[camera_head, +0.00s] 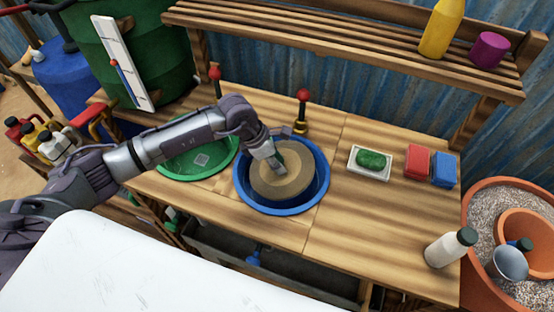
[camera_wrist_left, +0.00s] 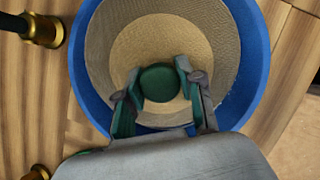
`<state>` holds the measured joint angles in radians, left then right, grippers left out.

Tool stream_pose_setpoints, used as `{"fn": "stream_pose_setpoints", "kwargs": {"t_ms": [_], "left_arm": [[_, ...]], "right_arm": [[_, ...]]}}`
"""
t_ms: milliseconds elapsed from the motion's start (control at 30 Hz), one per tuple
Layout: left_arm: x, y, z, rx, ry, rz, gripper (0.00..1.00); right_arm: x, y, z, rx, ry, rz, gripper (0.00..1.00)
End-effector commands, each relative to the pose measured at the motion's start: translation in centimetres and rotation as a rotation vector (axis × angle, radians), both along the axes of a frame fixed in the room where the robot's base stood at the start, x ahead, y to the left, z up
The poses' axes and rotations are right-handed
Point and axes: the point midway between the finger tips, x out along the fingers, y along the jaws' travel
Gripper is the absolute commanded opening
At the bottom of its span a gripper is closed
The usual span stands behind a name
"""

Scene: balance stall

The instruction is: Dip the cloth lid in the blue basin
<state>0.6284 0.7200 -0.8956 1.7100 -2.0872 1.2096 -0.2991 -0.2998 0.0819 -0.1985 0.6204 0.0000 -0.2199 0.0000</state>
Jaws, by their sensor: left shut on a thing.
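The blue basin (camera_head: 241,197) is set in the wooden counter, in the middle of the head view. The cloth lid (camera_head: 290,188), a round tan disc, is inside the basin's rim. In the left wrist view the lid (camera_wrist_left: 185,45) has a dark green round knob (camera_wrist_left: 159,83) at its centre. My left gripper (camera_head: 280,165) reaches down over the basin (camera_wrist_left: 255,75) and is shut on the lid's knob, with a finger on each side. Whether the lid touches the basin's bottom or any water is hidden. My right gripper is not in view.
A green basin (camera_head: 185,168) is left of the blue one. A red-knobbed tap (camera_head: 302,110) stands behind. To the right are a soap dish with green soap (camera_head: 372,160), red (camera_head: 417,160) and blue (camera_head: 443,168) blocks and a white bottle (camera_head: 448,248). Counter between is clear.

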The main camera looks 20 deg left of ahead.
Motion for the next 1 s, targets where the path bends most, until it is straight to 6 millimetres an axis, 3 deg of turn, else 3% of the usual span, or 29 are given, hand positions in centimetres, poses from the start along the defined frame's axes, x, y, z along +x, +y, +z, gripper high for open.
{"fn": "stream_pose_setpoints", "kwargs": {"t_ms": [367, 1000], "left_arm": [[0.0, 0.0, 0.7, -0.001, -0.002, 0.0, 0.09], [0.0, 0.0, 5.8, -0.001, -0.002, 0.0, 0.09]], "right_arm": [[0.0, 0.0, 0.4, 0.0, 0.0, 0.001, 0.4], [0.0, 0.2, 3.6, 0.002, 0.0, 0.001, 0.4]]}}
